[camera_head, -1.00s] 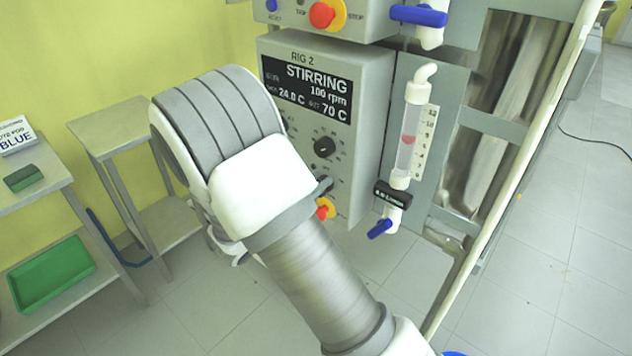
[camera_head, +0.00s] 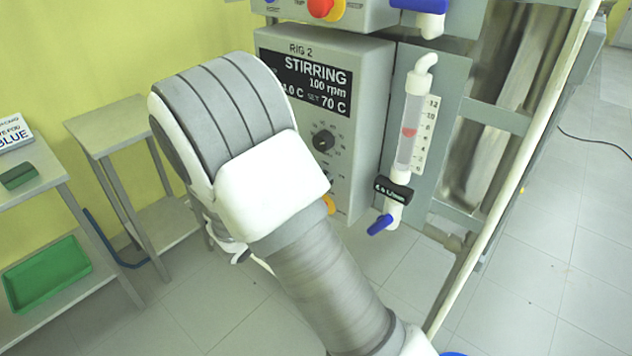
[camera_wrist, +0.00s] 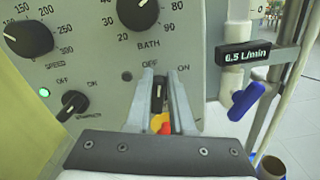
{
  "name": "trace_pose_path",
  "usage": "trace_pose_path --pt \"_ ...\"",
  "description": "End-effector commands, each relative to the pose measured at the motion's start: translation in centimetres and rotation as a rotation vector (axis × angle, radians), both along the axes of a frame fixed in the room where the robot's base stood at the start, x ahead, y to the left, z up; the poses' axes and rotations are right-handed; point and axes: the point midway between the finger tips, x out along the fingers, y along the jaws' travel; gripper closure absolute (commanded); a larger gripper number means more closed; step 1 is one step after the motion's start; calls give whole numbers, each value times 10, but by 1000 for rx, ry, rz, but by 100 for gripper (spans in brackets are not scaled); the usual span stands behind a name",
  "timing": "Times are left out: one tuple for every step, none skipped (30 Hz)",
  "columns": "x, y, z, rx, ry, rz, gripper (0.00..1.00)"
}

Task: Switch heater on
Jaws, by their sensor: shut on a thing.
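The heater switch (camera_wrist: 158,94) is a small black knob under the BATH dial, with OFF and ON printed above it. My gripper (camera_wrist: 160,80) is shut on this knob, one finger on each side. The knob's white mark looks roughly upright; its exact setting is hard to tell. A small lamp (camera_wrist: 127,76) left of it is dark. In the head view, my arm hides the gripper and the switch on the RIG 2 control box (camera_head: 359,130). Its display (camera_head: 308,81) reads STIRRING, 100 rpm, SET 70 C.
The stirrer switch (camera_wrist: 72,105) stands to the left, with a lit green lamp (camera_wrist: 44,92). A red and yellow stop button (camera_wrist: 161,124) sits just below the gripped knob. A flowmeter (camera_head: 409,130) with a blue valve handle (camera_head: 380,225) stands right of the box.

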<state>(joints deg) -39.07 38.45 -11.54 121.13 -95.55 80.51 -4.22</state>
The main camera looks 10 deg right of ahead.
Motion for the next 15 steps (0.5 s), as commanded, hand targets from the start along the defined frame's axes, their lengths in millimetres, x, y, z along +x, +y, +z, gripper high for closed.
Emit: trace_pose_path --pt "-2 0 -11 33 -22 2 100" --pt "-3 0 -11 51 -45 3 100" --pt "-4 -1 -12 75 -75 2 100" --pt "-4 -1 -12 93 -97 2 100" --pt "-5 -2 -13 110 -119 2 100" --pt "-5 -2 -13 134 -149 2 100" --pt "-6 -2 -14 153 -172 3 100" --pt "-6 -3 -14 171 -195 3 100" --pt "-7 -3 -15 194 -224 3 100" --pt "-7 -4 -15 212 -245 3 100" --pt "-8 -4 -16 229 -267 3 100" --pt "-8 -4 -17 251 -295 3 100" --pt "-9 -4 -17 268 -316 2 100" --pt "-9 -5 -17 284 -336 2 100" --pt "-9 -5 -18 305 -362 2 100"
